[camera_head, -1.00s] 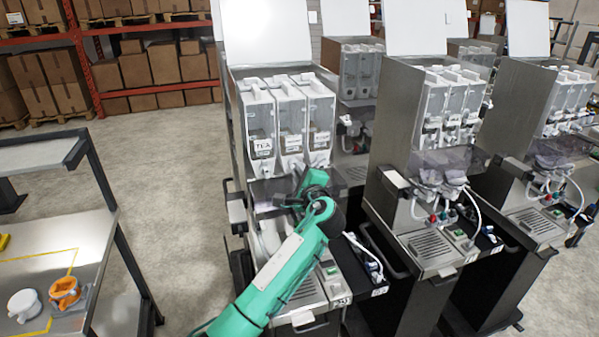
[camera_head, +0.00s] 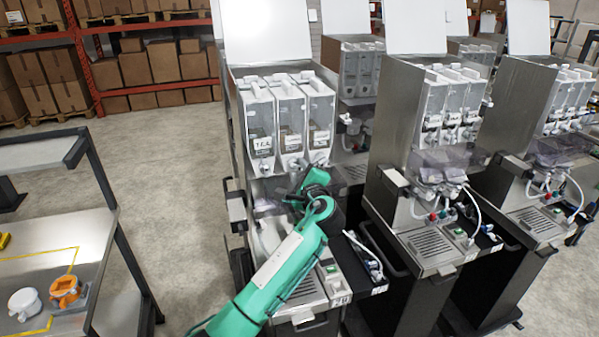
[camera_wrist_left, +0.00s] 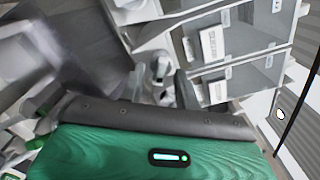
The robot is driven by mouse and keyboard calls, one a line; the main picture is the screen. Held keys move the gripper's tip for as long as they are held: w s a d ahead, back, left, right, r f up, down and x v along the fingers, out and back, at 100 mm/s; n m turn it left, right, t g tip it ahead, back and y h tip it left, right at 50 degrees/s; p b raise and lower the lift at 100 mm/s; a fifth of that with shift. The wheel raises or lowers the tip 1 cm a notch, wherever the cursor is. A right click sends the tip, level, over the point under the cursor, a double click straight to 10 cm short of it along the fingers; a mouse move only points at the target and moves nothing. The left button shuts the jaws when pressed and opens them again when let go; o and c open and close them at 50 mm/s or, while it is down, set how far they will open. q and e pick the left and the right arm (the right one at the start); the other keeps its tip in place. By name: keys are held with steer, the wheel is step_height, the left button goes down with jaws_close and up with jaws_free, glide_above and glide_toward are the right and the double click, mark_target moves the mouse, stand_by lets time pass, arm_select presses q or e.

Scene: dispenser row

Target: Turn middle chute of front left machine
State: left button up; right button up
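The front left machine (camera_head: 238,135) has a row of three clear canisters, the left one labelled TEA. The middle canister (camera_head: 291,115) has a white chute (camera_head: 293,163) at its bottom. My left gripper (camera_head: 308,185) is just below the canisters, to the right of and lower than that chute, with its fingertips hard to make out. In the left wrist view its dark fingers (camera_wrist_left: 161,88) stand apart, with a pale chute part (camera_wrist_left: 160,68) between them. Whether they touch it, and which chute it is, I cannot tell. My right gripper is out of view.
A smoky clear guard (camera_head: 352,172) is close beside my left gripper. A second machine (camera_head: 395,120) stands to the right. A metal table (camera_head: 60,235) with an orange part (camera_head: 65,290) and a white part (camera_head: 24,302) is at the left. The floor between is clear.

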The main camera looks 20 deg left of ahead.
arm_select(q)
steer(key=shift+s, duration=0.1)
steer(key=shift+s+d+f+b, duration=0.1)
steer(key=shift+s+d+b, duration=0.1)
steer(key=shift+d+b, duration=0.1)
steer(key=b+v, duration=0.6)
steer(key=v, duration=0.7)
